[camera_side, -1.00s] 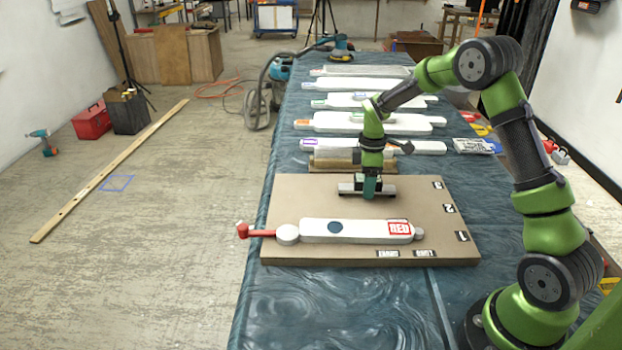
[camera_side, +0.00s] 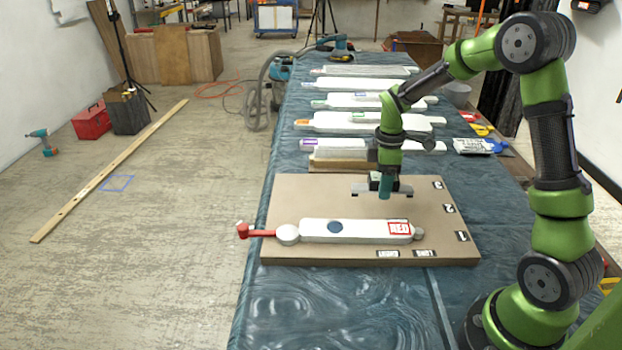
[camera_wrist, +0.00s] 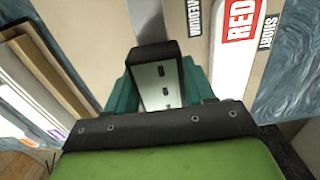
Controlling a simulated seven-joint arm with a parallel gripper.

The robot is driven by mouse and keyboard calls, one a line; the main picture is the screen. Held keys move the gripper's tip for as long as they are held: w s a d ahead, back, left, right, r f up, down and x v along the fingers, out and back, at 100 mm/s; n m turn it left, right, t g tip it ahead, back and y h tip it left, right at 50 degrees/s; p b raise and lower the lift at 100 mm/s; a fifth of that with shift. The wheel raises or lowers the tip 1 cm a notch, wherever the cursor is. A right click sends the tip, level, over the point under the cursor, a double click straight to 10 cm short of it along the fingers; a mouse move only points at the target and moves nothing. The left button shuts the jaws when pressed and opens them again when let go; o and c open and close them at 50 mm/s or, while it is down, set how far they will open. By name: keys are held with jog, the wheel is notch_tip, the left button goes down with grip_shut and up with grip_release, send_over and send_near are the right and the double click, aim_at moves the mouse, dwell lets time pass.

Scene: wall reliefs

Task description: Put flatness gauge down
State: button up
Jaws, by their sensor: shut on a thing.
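My gripper (camera_side: 384,190) is over the brown board, behind the white relief piece in the side view. It is shut on the flatness gauge (camera_side: 403,191), a short grey bar with dark parts that lies crosswise under the fingers. In the wrist view, the gauge (camera_wrist: 160,88) shows as a dark block and a grey face with dark slots between the teal fingers (camera_wrist: 158,90). Its underside is hidden, and I cannot tell whether it touches the board. The white relief piece (camera_side: 360,231) has a blue disc, a red "RED" label and a red left end.
The brown board (camera_side: 300,195) has several small labels along its right and front edges. Behind it are a brown block (camera_side: 335,165) and several white relief pieces (camera_side: 365,122) in rows. A blue-white packet (camera_side: 472,146) lies at the right. The board's left part is clear.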

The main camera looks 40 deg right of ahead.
jog(key=s+a, duration=0.1)
jog(key=s, duration=0.1)
jog(key=s+a, duration=0.1)
jog(key=s, duration=0.2)
jog(key=s+a+r, duration=0.1)
jog(key=s, duration=0.2)
jog(key=shift+s, duration=0.2)
jog(key=s+a+r+n, duration=0.2)
jog(key=a, duration=0.6)
jog(key=m, duration=0.2)
send_over(335, 227)
jog(key=shift+s+f, duration=0.4)
jog(key=shift+f, duration=0.15)
jog(key=shift+w+f, duration=0.2)
jog(key=shift+f, duration=0.7)
jog(key=shift+w+f, duration=0.2)
jog(key=shift+f, duration=0.7)
jog(key=o, duration=1.1)
jog(key=shift+f, duration=0.15)
jog(key=shift+o, duration=0.2)
